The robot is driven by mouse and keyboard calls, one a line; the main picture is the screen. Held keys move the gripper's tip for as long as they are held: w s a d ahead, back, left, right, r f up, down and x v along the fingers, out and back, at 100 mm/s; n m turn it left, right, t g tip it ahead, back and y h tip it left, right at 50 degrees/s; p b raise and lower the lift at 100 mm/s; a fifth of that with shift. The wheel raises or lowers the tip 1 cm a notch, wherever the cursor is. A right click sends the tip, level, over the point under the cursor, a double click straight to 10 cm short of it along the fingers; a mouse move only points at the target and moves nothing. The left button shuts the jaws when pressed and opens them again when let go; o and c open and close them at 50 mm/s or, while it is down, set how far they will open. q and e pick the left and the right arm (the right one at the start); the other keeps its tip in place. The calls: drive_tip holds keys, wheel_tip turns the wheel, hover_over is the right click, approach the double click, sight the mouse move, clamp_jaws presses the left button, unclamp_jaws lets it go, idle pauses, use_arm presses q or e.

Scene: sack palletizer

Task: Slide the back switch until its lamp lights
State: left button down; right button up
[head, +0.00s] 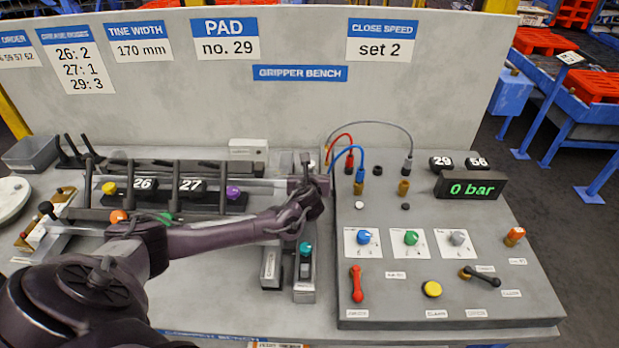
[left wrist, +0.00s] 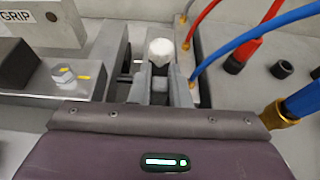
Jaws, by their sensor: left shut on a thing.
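My left gripper (head: 307,170) is at the back of the bench, just left of the hose fittings. In the left wrist view its grey fingers (left wrist: 160,88) are shut on a small part that I take for the back switch, mostly hidden between them. A pale rounded cap (left wrist: 160,52) shows at the fingertips; I cannot tell whether it is the switch's knob or its lamp. No lit lamp shows clearly there. My right gripper is not in view.
Red (left wrist: 207,15) and blue hoses (left wrist: 240,42) arch close on the right. A control panel (head: 430,215) with knobs, levers and a "0 bar" display (head: 471,189) fills the right side. Numbered tine pads (head: 190,187) stand left. A grey back wall (head: 280,110) rises behind.

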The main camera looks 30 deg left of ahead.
use_arm(q)
drive_tip(key=c, duration=1.4)
unclamp_jaws()
drive_tip(key=shift+o, duration=0.2)
drive_tip(key=shift+s+d, duration=0.1)
drive_tip(key=b+v, duration=0.2)
drive_tip(key=v, duration=0.5)
drive_tip(key=shift+s+r, duration=0.2)
drive_tip(key=shift+s, duration=0.05)
drive_tip(key=shift+d, duration=0.1)
